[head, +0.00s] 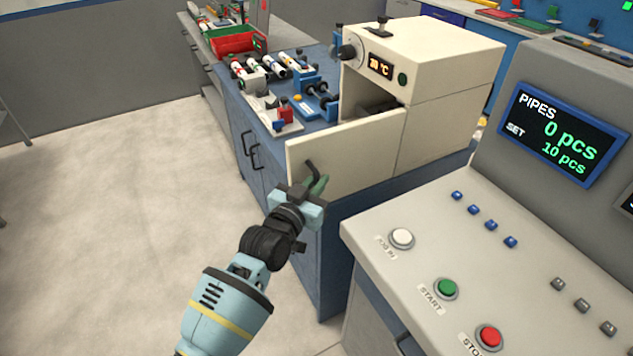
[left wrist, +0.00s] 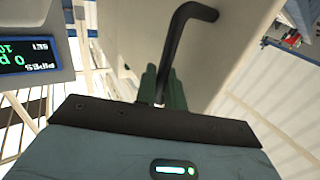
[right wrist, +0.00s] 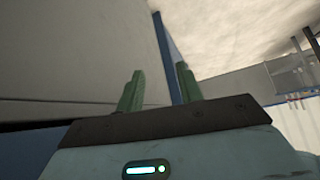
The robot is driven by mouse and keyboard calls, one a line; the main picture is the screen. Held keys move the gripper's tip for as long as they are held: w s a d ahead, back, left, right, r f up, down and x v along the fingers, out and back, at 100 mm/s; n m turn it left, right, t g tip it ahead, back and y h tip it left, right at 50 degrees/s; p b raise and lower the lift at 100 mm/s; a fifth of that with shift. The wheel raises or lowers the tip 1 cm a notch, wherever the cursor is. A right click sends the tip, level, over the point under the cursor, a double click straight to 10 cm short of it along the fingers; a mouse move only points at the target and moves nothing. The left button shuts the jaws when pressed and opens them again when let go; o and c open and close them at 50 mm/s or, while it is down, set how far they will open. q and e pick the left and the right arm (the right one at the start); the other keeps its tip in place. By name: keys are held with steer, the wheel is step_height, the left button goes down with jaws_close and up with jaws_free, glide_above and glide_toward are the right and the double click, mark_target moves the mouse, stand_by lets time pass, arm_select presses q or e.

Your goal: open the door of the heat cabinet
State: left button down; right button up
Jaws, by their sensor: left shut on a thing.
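The heat cabinet (head: 440,58) is a cream box with a dial and an orange temperature display, on the blue bench. Its cream door (head: 350,158) stands open, swung out toward the front, and part of the dark inside (head: 370,97) shows. My left gripper (head: 317,186) is shut on the black door handle (head: 311,168). In the left wrist view the bent handle (left wrist: 180,40) rises from between the green fingers, beside the door (left wrist: 225,55). My right gripper (right wrist: 160,88) shows only in the right wrist view, open with nothing between its fingers.
A control console (head: 430,235) with buttons and a pipes display stands close on the right. Pipe parts (head: 280,68) and fixtures lie on the bench (head: 232,98) left of the cabinet, with a red bin (head: 232,40) behind. The floor (head: 120,190) at left is clear.

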arm_select(q)
steer(key=shift+r, duration=0.1)
steer(key=c, duration=1.6)
jaws_free()
steer(key=shift+s+a, duration=0.3)
steer(key=shift+s, duration=0.1)
steer(key=v, duration=0.6)
steer(key=shift+s+a, duration=0.2)
steer(key=shift+s, duration=0.15)
